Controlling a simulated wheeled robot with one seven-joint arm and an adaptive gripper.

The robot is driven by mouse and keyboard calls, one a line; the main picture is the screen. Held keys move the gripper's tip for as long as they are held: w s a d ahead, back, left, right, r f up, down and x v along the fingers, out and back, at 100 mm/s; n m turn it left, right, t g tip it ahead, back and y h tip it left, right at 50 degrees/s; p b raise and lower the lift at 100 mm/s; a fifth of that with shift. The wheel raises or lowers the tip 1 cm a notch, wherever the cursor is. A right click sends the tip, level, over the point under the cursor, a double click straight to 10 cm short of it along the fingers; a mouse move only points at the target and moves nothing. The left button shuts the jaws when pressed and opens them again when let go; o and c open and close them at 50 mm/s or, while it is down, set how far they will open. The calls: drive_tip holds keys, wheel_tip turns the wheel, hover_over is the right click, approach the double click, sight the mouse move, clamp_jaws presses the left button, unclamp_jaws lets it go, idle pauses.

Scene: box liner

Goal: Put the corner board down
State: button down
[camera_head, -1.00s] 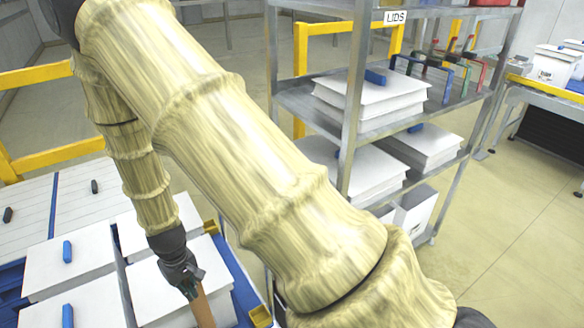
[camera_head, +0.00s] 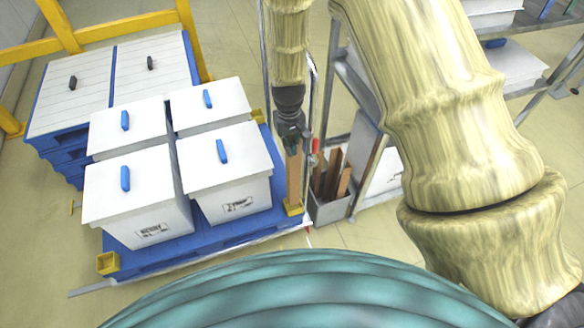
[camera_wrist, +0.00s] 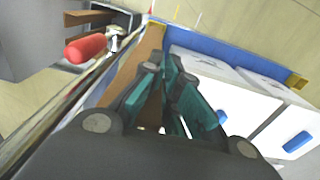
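The corner board (camera_head: 293,178) is a long brown strip, upright at the front right corner of the blue pallet (camera_head: 270,222). Its lower end meets the yellow corner piece (camera_head: 293,209); whether it bears weight there I cannot tell. My gripper (camera_head: 291,146) is at the board's upper end, with its fingers closed about it. In the wrist view the teal fingers (camera_wrist: 167,80) are close together, and the brown board (camera_wrist: 128,72) runs beside and beyond them. The fingers partly hide the contact.
White lidded boxes (camera_head: 225,172) with blue handles stand on the pallet, just left of the board. A grey bin (camera_head: 333,210) of brown boards and a red-handled item (camera_head: 315,150) are close on the right. Metal shelving (camera_head: 345,80) stands behind. Floor in front is partly clear.

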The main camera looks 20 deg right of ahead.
sight(290, 159)
wheel_tip(290, 159, down, 6)
drive_tip(key=shift+f+p, duration=0.25)
drive_tip(key=shift+p, duration=0.05)
idle(0.3)
drive_tip(key=shift+f, duration=0.15)
drive_tip(key=c, duration=1.6)
unclamp_jaws()
drive_tip(key=shift+c, duration=0.2)
wheel_tip(290, 159, up, 12)
drive_tip(key=b, duration=0.1)
drive_tip(key=shift+r, duration=0.2)
drive_tip(key=s+d+f, duration=0.2)
drive_tip(key=s+f, duration=0.6)
drive_tip(key=f, duration=0.2)
drive_tip(key=s+d+f, duration=0.1)
drive_tip(key=s+f, duration=0.5)
drive_tip(key=s, duration=0.7)
drive_tip(key=s+f, duration=0.6)
drive_tip(key=s, duration=0.7)
drive_tip(key=shift+s+d+f+m, duration=0.2)
drive_tip(key=shift+s+d+m, duration=0.15)
drive_tip(key=shift+d+m, duration=0.05)
